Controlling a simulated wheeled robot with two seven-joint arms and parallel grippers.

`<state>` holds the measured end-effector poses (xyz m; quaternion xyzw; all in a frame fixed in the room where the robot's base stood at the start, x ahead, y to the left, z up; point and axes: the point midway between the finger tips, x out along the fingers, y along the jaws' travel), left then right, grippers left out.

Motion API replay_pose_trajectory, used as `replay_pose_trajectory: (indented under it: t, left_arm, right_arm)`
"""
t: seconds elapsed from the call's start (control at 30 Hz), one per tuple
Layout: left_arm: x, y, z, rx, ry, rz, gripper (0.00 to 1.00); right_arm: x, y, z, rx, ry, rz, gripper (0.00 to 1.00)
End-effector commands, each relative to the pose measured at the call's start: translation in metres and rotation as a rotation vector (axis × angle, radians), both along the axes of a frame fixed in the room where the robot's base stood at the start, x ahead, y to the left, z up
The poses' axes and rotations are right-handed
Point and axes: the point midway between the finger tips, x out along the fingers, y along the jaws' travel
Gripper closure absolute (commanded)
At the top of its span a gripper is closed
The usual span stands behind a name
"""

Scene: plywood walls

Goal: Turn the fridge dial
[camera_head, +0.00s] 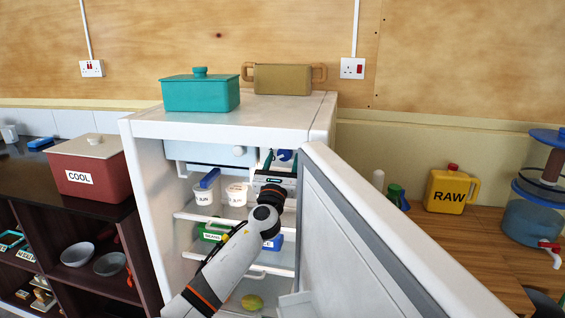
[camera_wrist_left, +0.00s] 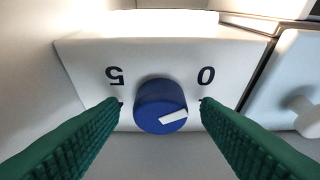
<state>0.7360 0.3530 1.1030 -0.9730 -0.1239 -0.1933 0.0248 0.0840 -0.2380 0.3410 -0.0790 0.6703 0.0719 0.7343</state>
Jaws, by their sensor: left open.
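The fridge dial (camera_head: 285,155) is a small blue knob inside the top of the open fridge. The left wrist view shows the dial (camera_wrist_left: 158,98) on a white panel (camera_wrist_left: 85,65), with an upside-down 5 to its left and 0 to its right. Its white mark lies toward the right, the 0 side. My left gripper (camera_head: 275,168) reaches into the fridge. In the wrist view its open green-padded fingers (camera_wrist_left: 160,104) stand on either side of the dial, with gaps between pads and knob. My right gripper is not in view.
The fridge door (camera_head: 385,235) stands open to the right of my left arm. White tubs (camera_head: 235,193) sit on the shelf left of the gripper. The freezer flap has a white knob (camera_head: 239,151). A teal pot (camera_head: 200,93) and a tan pot (camera_head: 283,79) stand on top.

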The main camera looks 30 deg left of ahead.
Motion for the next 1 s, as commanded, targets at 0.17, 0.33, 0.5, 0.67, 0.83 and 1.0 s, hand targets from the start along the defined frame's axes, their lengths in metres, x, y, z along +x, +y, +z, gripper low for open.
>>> replay_pose_trajectory:
  t: [0.17,0.33,0.5,0.67,0.83,1.0]
  left_arm:
    - [-0.0002,0.0001,-0.0001,0.000,0.000,0.000,0.62]
    - [-0.0004,0.0001,0.0000,0.000,0.000,0.000,0.87]
    - [0.0002,-0.0019,-0.0015,-0.104,-0.028,0.000,0.87]
    - [0.0000,-0.0013,0.0005,-0.133,-0.035,0.000,0.87]
    - [0.0000,-0.0014,0.0004,-0.133,-0.035,-0.001,0.53]
    - [0.0000,-0.0014,0.0004,-0.132,-0.035,0.000,0.42]
  right_arm:
    - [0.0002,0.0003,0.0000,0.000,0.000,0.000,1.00]
    - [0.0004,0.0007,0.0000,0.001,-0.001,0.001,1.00]
    - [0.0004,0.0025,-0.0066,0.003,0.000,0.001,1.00]
    - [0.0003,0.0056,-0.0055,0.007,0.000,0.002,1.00]
    - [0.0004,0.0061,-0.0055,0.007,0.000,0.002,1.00]
    - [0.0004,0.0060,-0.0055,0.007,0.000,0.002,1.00]
